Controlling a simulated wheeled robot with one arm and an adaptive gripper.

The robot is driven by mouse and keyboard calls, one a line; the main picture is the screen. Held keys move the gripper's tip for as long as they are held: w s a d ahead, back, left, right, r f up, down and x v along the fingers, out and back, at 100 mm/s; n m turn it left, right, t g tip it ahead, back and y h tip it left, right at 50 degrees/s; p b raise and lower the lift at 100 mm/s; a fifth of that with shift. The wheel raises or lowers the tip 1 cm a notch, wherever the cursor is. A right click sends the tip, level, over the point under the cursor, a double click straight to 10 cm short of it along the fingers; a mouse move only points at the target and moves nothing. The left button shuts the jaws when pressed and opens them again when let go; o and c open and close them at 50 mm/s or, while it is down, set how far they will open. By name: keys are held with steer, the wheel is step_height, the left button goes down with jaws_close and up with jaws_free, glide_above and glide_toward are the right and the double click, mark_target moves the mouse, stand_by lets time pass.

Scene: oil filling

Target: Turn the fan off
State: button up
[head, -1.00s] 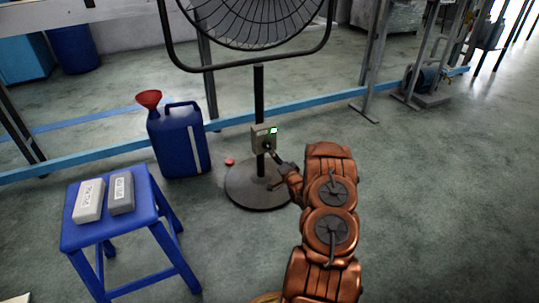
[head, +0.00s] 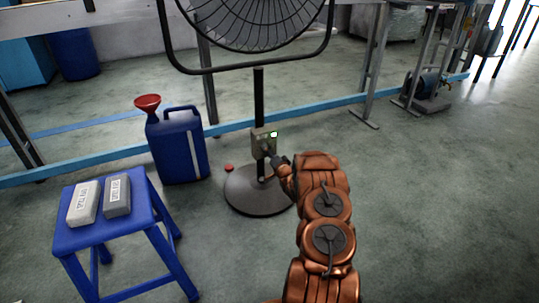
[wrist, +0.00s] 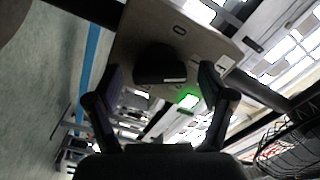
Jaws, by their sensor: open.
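The fan (head: 258,22) stands on a dark pole with a round base (head: 258,200). A grey control box (head: 259,140) is mounted on its pole, with a lit green indicator (head: 274,134). In the wrist view the box (wrist: 205,45) fills the upper middle, with a black knob (wrist: 160,64) on its face and the green light (wrist: 188,101) beside it. My gripper (wrist: 160,85) is open, its two fingers on either side of the knob. I cannot tell whether they touch it. In the head view my gripper (head: 274,158) is at the box front, partly hidden by my wrist.
A blue oil can (head: 180,148) with a red funnel (head: 147,103) stands left of the fan. A blue stool (head: 75,240) in front holds two labelled blocks (head: 100,199). A small red cap (head: 229,168) lies near the fan base.

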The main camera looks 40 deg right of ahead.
steer(key=c, duration=1.2)
steer(key=shift+o, duration=0.2)
steer(key=shift+r+n+p, duration=0.1)
steer(key=shift+n+p, duration=0.2)
steer(key=shift+p, duration=0.1)
steer(key=shift+n+p, duration=4.85)
steer(key=shift+n, duration=0.75)
steer(key=shift+d, duration=0.1)
